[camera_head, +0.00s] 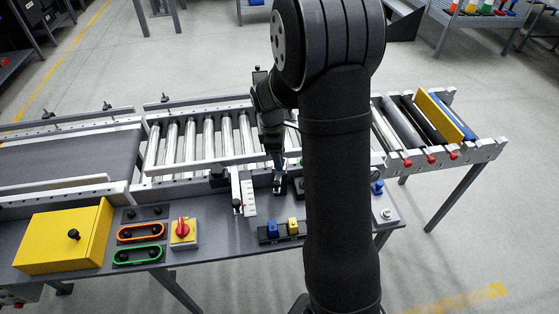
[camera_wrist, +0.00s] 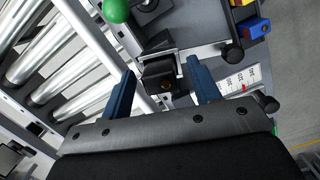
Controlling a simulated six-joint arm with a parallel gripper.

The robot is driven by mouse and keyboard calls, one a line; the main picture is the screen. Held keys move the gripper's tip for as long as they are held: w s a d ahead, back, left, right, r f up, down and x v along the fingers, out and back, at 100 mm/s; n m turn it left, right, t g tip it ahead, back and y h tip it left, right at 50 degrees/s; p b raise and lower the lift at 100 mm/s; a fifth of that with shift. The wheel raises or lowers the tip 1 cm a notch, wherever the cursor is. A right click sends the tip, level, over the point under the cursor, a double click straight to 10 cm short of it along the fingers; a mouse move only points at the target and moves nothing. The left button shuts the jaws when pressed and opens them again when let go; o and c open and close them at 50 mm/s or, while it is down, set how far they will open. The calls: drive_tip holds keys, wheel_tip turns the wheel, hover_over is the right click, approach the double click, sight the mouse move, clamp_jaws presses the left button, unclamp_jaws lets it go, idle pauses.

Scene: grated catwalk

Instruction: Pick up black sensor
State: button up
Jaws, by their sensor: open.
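The black sensor (camera_wrist: 159,76) is a small dark block with a copper-coloured spot, on a grey metal bracket beside the conveyor rail. In the wrist view my gripper (camera_wrist: 160,68) is open, with one blue finger on each side of the sensor. Gaps show between the fingers and the block, and I cannot tell the depth between them. In the head view my gripper (camera_head: 277,160) points down at the near edge of the roller conveyor, left of my arm. The sensor is hard to make out there among the dark parts below the gripper.
A white scale (camera_wrist: 240,78) with a red mark and black knobs (camera_wrist: 235,55) stand close to the right finger. A green ball knob (camera_wrist: 115,10) is near the top. Metal rollers (camera_head: 200,140) lie behind. A yellow box (camera_head: 65,238) and red switch (camera_head: 181,229) sit left.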

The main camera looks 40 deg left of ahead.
drive_tip(key=c, duration=1.1)
drive_tip(key=shift+o, duration=0.2)
drive_tip(key=shift+r, duration=0.15)
wheel_tip(320, 180, up, 4)
drive_tip(key=shift+r, duration=0.1)
drive_tip(key=w+d+r, duration=0.2)
drive_tip(key=d+r, duration=0.4)
drive_tip(key=d, duration=0.5)
drive_tip(key=shift+w+d+r, duration=0.2)
drive_tip(key=shift+w+r, duration=0.1)
drive_tip(key=shift+w, duration=0.1)
